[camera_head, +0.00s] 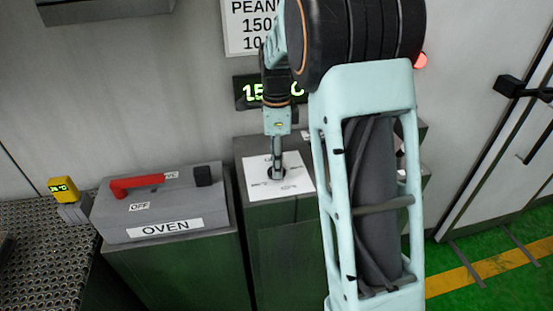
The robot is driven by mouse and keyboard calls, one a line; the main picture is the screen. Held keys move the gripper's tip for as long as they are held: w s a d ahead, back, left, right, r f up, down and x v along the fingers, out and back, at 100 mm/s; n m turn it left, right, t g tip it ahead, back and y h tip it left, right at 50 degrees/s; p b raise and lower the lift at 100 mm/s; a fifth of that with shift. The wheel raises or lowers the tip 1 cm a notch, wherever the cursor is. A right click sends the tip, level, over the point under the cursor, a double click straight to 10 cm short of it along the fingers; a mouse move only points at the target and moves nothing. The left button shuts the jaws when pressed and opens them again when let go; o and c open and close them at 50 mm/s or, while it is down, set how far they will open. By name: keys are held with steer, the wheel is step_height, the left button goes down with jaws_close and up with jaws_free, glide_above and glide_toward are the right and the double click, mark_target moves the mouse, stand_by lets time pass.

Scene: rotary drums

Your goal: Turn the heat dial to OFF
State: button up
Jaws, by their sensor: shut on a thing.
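The heat dial (269,172) is a small dark knob on a white label sheet (298,183) on top of a dark green cabinet in the middle. My gripper (277,172) points down from above and is shut on the dial. The fingers hide much of the dial, so its pointing direction cannot be told. The small print on the sheet is too small to read. My arm covers the area just right of the sheet.
Left of the dial stands a grey OVEN box (165,228) with a red lever (138,184). A green-lit display (250,93) is on the wall behind, partly hidden by my arm. A yellow gauge (63,189) sits at far left. Green floor (500,280) shows at right.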

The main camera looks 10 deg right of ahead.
steer(key=n, duration=0.4)
steer(key=shift+n, duration=0.3)
steer(key=n, duration=0.5)
steer(key=shift+n, duration=0.3)
steer(key=n, duration=0.9)
steer(key=shift+p, duration=0.35)
steer(key=n, duration=0.4)
steer(key=n+p, duration=0.1)
steer(key=n, duration=0.4)
steer(key=shift+r, duration=0.1)
steer(key=n+p, duration=0.1)
steer(key=n, duration=0.3)
steer(key=shift+n, duration=0.3)
steer(key=n+p, duration=0.1)
steer(key=n, duration=0.3)
steer(key=shift+n, duration=0.4)
